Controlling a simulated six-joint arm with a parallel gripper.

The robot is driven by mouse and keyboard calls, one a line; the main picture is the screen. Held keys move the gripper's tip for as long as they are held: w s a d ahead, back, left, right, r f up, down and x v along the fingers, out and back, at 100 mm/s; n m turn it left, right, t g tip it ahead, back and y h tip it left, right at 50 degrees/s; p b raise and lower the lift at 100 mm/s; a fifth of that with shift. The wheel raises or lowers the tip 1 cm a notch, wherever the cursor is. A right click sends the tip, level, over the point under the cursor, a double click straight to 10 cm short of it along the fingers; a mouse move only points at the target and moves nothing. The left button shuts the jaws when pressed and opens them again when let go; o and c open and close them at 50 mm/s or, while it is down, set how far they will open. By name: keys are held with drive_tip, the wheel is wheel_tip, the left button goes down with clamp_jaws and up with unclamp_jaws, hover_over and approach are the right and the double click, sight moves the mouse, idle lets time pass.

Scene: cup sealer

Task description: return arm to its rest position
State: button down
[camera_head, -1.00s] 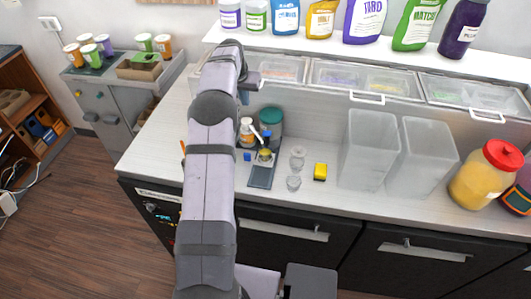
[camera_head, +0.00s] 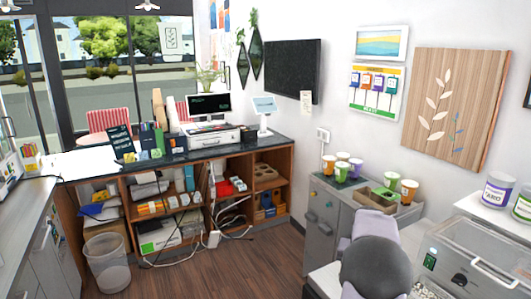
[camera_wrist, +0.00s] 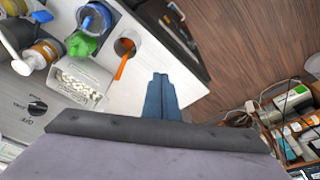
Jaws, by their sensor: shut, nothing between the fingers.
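My gripper shows in the wrist view as two blue-grey fingers (camera_wrist: 160,88), closed together with nothing between them. They point past the edge of a white counter (camera_wrist: 133,97) with the wood floor beyond. In the head view only a grey and lilac part of my arm (camera_head: 375,262) shows at the bottom right, and the gripper itself is out of that picture.
In the wrist view, a container of pale pieces (camera_wrist: 83,82), a green item (camera_wrist: 82,45) and a round holder with an orange stick (camera_wrist: 125,52) stand on the counter left of the fingers. In the head view, a grey cabinet (camera_head: 320,208) carries several cups, and a waste bin (camera_head: 106,262) stands on the floor.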

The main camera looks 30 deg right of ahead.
drive_tip(key=a+f+n+y+b, duration=0.1)
drive_tip(key=a+f+n, duration=0.15)
drive_tip(key=a, duration=0.95)
drive_tip(key=a+f+n+y+b, duration=0.1)
drive_tip(key=a+f+n+b, duration=0.15)
drive_tip(key=a, duration=0.95)
drive_tip(key=s+a+f+n+b, duration=0.1)
drive_tip(key=s+a+f+n, duration=0.1)
drive_tip(key=s+a, duration=0.4)
drive_tip(key=s+a+f+n+g, duration=0.1)
drive_tip(key=s+a+f+n, duration=0.2)
drive_tip(key=s+a, duration=0.3)
drive_tip(key=a+n, duration=0.1)
drive_tip(key=a, duration=0.3)
drive_tip(key=shift+s+a+b, duration=0.2)
drive_tip(key=shift+s+b, duration=0.1)
drive_tip(key=shift+b, duration=0.1)
